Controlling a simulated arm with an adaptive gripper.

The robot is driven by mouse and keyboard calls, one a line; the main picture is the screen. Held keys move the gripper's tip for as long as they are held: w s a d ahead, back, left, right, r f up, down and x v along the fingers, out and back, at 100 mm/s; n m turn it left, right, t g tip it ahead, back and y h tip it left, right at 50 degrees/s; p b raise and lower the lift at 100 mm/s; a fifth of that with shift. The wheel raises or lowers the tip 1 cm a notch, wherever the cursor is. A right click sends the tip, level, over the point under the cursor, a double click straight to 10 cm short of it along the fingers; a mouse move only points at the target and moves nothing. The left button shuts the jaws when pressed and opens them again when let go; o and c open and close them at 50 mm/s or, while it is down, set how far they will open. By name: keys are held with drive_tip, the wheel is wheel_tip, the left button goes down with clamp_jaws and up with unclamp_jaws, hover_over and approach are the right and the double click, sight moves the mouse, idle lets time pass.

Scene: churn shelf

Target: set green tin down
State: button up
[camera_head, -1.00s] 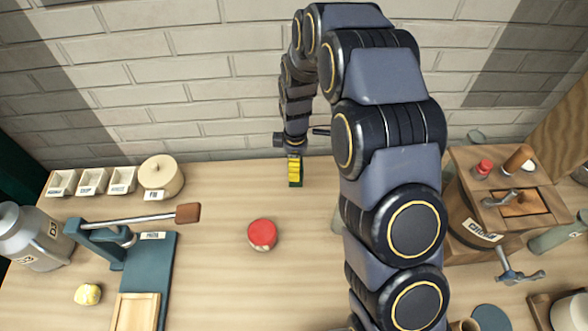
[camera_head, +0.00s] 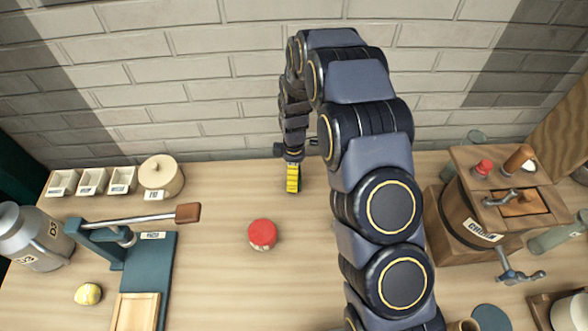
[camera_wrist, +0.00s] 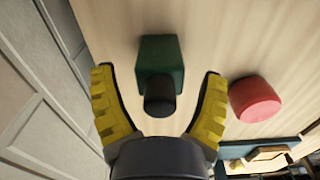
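The green tin (camera_wrist: 160,58) is a square dark green body with a dark round cap (camera_wrist: 160,96). In the wrist view it stands on the wooden table between and just beyond the fingertips, with clear gaps on both sides. My gripper (camera_wrist: 159,73) has its yellow-padded fingers spread wide, holding nothing. In the head view my gripper (camera_head: 293,184) points down over the back middle of the table, and the tin is mostly hidden there. A red round tin (camera_head: 262,235) stands in front and left of it; it also shows in the wrist view (camera_wrist: 257,99).
A teal press (camera_head: 150,260) with a wooden-ended lever, a lidded pot (camera_head: 160,177) and small white trays (camera_head: 92,181) are at left. A wooden churn (camera_head: 470,220) stands at right. A brick wall (camera_head: 200,90) closes the back. The table around the red tin is clear.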

wheel_tip(320, 180, up, 12)
drive_tip(key=shift+s+r, duration=0.1)
drive_tip(key=shift+r, duration=0.1)
idle(0.5)
